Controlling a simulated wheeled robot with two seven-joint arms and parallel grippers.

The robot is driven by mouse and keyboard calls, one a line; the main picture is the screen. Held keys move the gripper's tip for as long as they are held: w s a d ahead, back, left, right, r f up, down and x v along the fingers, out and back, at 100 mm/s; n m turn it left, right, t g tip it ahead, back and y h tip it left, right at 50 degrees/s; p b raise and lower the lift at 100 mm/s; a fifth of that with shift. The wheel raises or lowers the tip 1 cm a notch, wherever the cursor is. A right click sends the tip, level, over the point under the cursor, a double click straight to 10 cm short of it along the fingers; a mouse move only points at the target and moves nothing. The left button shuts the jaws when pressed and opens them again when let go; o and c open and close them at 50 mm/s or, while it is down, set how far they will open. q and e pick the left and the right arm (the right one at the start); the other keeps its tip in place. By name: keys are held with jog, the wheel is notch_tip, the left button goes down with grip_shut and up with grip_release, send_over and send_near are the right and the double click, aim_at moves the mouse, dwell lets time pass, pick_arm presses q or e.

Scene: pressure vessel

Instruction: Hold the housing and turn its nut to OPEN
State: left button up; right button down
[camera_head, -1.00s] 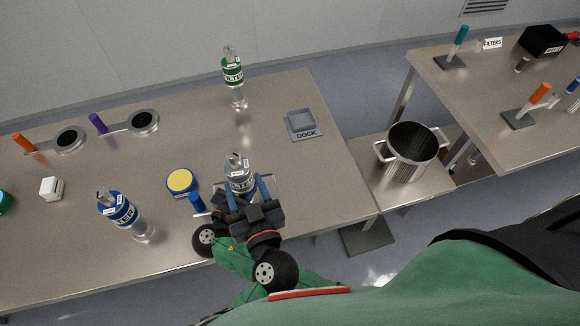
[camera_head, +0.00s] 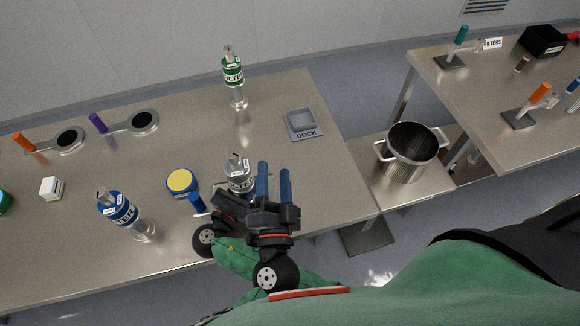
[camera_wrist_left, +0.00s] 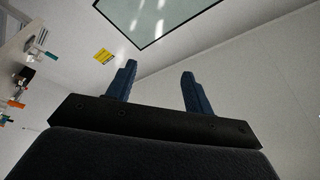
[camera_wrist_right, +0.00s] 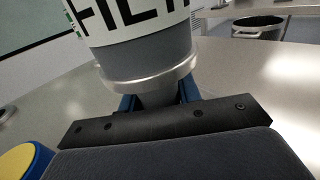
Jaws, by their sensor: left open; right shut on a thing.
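A grey housing (camera_head: 238,185) with a white label band and a narrow metal top stands on the near table. In the right wrist view the housing (camera_wrist_right: 140,45) fills the top, above a metal collar. My right gripper (camera_wrist_right: 158,97) is shut on the narrower neck below that collar. The small tag at the housing's top (camera_head: 237,161) is too small to read, and the nut's setting cannot be told. My left gripper (camera_head: 274,166) is open and empty, just right of the housing.
A blue housing (camera_head: 118,208) and a blue-and-yellow round jar (camera_head: 181,182) stand to the left. A green housing (camera_head: 233,72) stands behind. A grey dock (camera_head: 302,122) is at back right. A steel pot (camera_head: 410,152) stands on a lower surface right.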

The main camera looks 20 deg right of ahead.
pick_arm(q)
jog(key=d+r+m+g+h, duration=0.1)
jog(key=m+h, duration=0.2)
jog(key=m, duration=0.3)
jog(key=d+r+m+h, duration=0.1)
jog(key=m+h, duration=0.2)
jog(key=m, duration=0.3)
jog(key=s+d+r+m+g+h, duration=0.1)
jog(key=m+h, duration=0.2)
jog(key=m, duration=0.2)
jog(key=shift+r+m+g+h, duration=0.3)
jog(key=shift+r+m, duration=0.1)
